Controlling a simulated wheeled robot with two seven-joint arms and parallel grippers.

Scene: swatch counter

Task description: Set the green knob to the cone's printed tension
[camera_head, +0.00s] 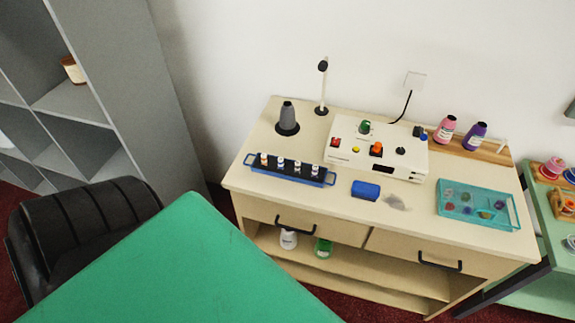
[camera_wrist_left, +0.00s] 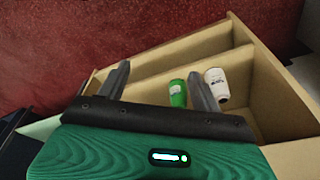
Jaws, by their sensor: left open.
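The green knob (camera_head: 365,128) is on the back part of a white control box (camera_head: 345,152) on the counter. Its setting is too small to read. A dark grey cone (camera_head: 287,115) stands upright on a black base at the counter's back left. A pink cone (camera_head: 444,130) and a purple cone (camera_head: 474,136) stand at the back right. No print on any cone is legible. My left gripper (camera_wrist_left: 160,88) shows in the left wrist view, open and empty, fingers apart above the open shelf. It is not visible in the head view. My right gripper is in neither view.
A rack of small bottles (camera_head: 290,171), a blue block (camera_head: 366,190) and a teal tray (camera_head: 476,218) line the counter front. White (camera_wrist_left: 217,85) and green (camera_wrist_left: 178,93) containers sit on the lower shelf. A flat green surface (camera_head: 190,265) fills the foreground beside a black chair (camera_head: 85,235).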

